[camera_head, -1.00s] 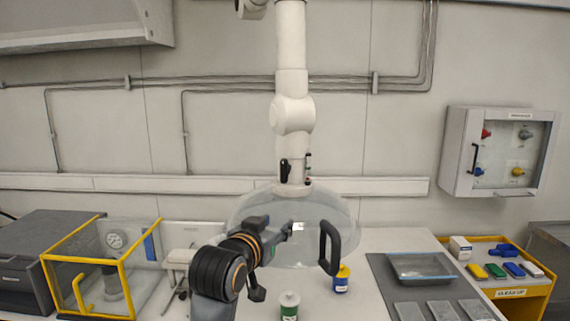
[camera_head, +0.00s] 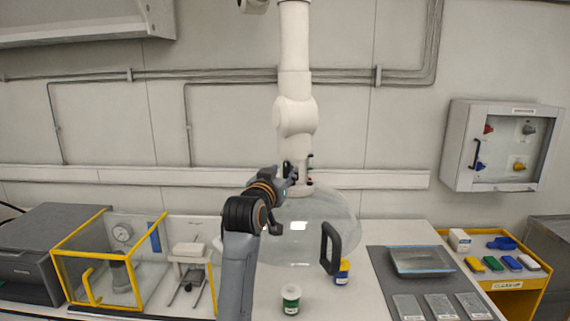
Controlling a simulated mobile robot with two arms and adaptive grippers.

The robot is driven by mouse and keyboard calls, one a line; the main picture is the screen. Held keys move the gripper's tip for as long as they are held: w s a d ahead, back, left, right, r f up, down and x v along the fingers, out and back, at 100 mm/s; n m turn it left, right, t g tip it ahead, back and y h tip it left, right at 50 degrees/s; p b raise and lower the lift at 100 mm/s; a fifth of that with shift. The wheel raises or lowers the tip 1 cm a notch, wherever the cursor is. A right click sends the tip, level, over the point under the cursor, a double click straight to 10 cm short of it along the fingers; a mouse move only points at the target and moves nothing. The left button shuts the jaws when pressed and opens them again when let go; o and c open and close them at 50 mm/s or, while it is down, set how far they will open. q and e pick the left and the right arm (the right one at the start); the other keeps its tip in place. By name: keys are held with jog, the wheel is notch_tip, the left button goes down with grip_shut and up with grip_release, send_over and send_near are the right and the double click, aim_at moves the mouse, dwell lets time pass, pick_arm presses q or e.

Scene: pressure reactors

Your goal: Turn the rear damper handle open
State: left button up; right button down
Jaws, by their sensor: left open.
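The damper handle (camera_head: 287,168) is a small black lever on the lower part of the white extraction arm, just above the clear hood; its lower part is partly covered by my gripper. My left gripper (camera_head: 285,203) is open, its fingers spread, with the upper finger close to the lever. I cannot tell whether it touches. Small red and green marks (camera_head: 310,170) show on the pipe to the right of the lever. My right gripper is not in view.
The clear hood (camera_head: 325,215) with a black loop handle (camera_head: 330,248) hangs over the white bench. A yellow-framed box (camera_head: 110,260) is left; a grey mat (camera_head: 385,285) is right.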

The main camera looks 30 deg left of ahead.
pick_arm(q)
jog(key=shift+x, duration=1.05)
grip_shut()
